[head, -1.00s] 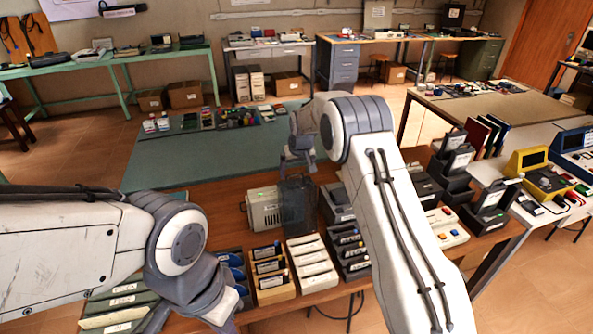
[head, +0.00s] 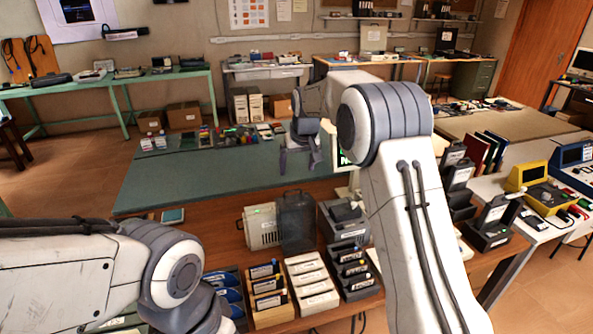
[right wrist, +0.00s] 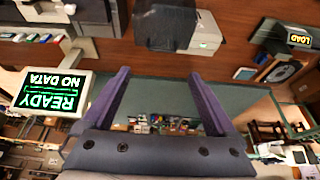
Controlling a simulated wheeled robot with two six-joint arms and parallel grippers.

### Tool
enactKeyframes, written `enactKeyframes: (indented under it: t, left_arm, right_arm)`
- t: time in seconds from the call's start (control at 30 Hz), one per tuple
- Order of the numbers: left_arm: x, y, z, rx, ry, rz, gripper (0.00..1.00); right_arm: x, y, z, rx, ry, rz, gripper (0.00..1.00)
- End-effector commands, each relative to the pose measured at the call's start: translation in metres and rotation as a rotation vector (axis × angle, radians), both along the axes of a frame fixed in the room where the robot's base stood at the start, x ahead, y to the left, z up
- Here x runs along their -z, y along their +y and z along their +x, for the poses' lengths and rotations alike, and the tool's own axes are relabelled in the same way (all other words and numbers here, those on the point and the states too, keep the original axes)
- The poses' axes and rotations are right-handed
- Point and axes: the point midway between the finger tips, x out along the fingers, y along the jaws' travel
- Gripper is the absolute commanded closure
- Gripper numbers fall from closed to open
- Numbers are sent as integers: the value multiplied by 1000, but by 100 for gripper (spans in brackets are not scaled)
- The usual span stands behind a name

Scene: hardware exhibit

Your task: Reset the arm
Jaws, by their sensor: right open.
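My right arm reaches in from the lower right in the head view. Its gripper (head: 297,162) points down and is open and empty, in front of the green table mat (head: 180,188). In the right wrist view the two fingers (right wrist: 160,80) stand wide apart with nothing between them. My left arm comes in from the lower left. Its gripper is not visible in the head view, where only the arm links show.
A dark translucent box (head: 297,222) and a beige device (head: 262,227) stand on the wooden bench below the right gripper. A small screen (right wrist: 52,95) reading READY NO DATA stands close by. Racks of cards (head: 312,283) line the bench front.

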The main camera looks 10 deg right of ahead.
Motion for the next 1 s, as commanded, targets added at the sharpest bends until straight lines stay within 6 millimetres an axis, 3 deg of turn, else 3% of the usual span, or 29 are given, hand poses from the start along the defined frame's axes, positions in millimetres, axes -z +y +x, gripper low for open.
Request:
enactKeyframes:
  t: [0.17,0.23,0.37,0.5,0.63,0.8,0.9,1.0]
  left_arm:
    - [0,0,0,0,0,0,100]
    - [0,0,0,0,0,0,100]
    - [0,0,0,0,0,0,100]
    - [0,0,0,0,0,0,100]
    - [0,0,0,0,0,0,100]
    - [0,0,0,0,0,0,100]
    - [0,0,0,0,0,0,100]
    - [0,0,0,0,0,0,100]
  right_arm:
    - [-1,2,-1,-4,1,1,7]
    - [-4,12,-9,-19,7,2,7]
    - [-15,54,-53,-90,42,8,7]
    - [-26,109,-141,-208,107,14,7]
    - [-25,139,-236,-320,174,8,7]
    - [-11,143,-356,-457,257,-12,7]
    - [1,133,-406,-514,294,-26,7]
    - [10,123,-437,-551,318,-37,7]
